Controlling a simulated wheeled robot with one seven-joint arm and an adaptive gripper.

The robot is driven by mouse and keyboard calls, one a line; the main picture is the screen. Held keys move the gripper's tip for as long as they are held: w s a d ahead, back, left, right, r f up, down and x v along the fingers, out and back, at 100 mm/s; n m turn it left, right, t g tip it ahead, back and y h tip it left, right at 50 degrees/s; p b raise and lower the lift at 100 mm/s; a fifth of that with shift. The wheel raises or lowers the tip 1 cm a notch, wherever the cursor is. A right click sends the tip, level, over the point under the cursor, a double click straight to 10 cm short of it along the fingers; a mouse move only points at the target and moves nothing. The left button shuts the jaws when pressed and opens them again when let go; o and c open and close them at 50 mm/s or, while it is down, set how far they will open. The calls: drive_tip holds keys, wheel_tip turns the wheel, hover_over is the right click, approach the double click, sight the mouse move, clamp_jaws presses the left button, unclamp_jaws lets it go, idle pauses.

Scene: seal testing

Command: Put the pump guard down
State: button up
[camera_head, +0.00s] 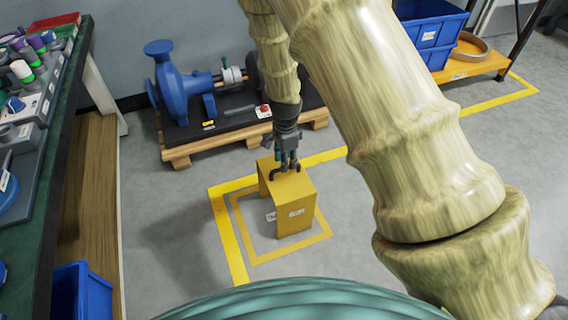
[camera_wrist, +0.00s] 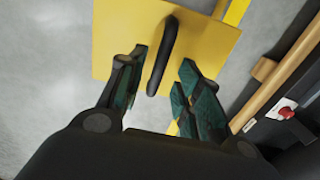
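The pump guard (camera_head: 297,213) is a yellow box-shaped cover with a black handle on top and small labels on its front. In the head view it stands upright within the small yellow square (camera_head: 238,213) marked on the floor. My gripper (camera_head: 286,166) is right above it, pointing down at the handle. In the wrist view the black handle (camera_wrist: 164,55) shows over the yellow top (camera_wrist: 118,35). The fingers of my gripper (camera_wrist: 157,85) are spread on both sides of the handle, with a gap on each side. The guard's rear side is hidden.
Behind the guard, a blue pump (camera_head: 178,88) is mounted on a wooden pallet (camera_head: 182,157), with a red button at its front. A workbench (camera_head: 60,150) runs along the left. Blue bins (camera_head: 432,28) stand at the back right. Floor around the square is clear.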

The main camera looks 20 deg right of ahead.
wheel_tip(320, 180, up, 8)
drive_tip(key=p, duration=0.2)
drive_tip(key=shift+f+p, duration=0.2)
drive_tip(key=shift+p, duration=0.1)
